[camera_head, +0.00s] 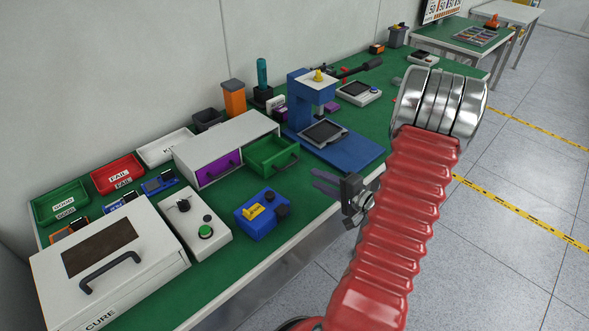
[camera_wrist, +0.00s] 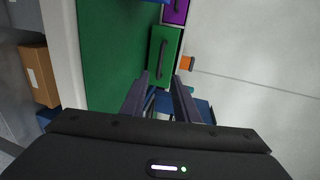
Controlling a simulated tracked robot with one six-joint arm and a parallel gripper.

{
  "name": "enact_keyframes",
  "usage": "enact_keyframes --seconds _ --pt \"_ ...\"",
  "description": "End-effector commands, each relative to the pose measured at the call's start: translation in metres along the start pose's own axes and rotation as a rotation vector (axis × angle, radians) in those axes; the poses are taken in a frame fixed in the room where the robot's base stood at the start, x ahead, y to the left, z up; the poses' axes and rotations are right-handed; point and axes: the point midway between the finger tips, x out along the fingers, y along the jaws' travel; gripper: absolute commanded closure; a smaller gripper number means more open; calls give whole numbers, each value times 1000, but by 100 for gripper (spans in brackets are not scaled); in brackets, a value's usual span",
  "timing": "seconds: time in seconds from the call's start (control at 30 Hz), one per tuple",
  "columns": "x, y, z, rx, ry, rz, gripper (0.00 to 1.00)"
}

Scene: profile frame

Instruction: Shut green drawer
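The green drawer (camera_head: 268,152) is pulled out of the white cabinet (camera_head: 225,137), to the right of the closed purple drawer (camera_head: 218,168). Its dark handle faces the table's front edge. In the wrist view the green drawer (camera_wrist: 171,37) lies ahead of the fingertips, with its handle running along it. My gripper (camera_head: 318,182) hangs near the table's front edge, in front of and to the right of the drawer, apart from it. In the wrist view my gripper (camera_wrist: 160,76) has its two fingers spread, with no object visibly held between them.
A blue press (camera_head: 345,150) stands right of the drawer. A blue box with a yellow part (camera_head: 258,218) and a white button box (camera_head: 197,225) stand in front of the cabinet. The green tabletop directly before the open drawer is mostly clear.

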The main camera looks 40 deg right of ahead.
Motion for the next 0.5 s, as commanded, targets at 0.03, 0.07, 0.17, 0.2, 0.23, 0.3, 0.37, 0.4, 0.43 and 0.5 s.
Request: enact_keyframes --seconds 0.03,0.07,0.17,0.2,0.23,0.3,0.37,0.4,0.43,0.5 --pt "7 0 1 -1 -4 0 72" --pt "11 0 1 -1 -4 0 72" --pt "25 0 1 0 -4 0 72" --pt "30 0 1 0 -4 -1 72" --pt "34 0 1 0 -4 -1 72" --pt "44 0 1 0 -3 0 72" --pt "53 1 1 0 -4 1 72" --pt "59 0 1 0 -3 0 72" --pt "63 0 1 0 -3 0 72" --pt "74 0 1 0 -4 0 72"
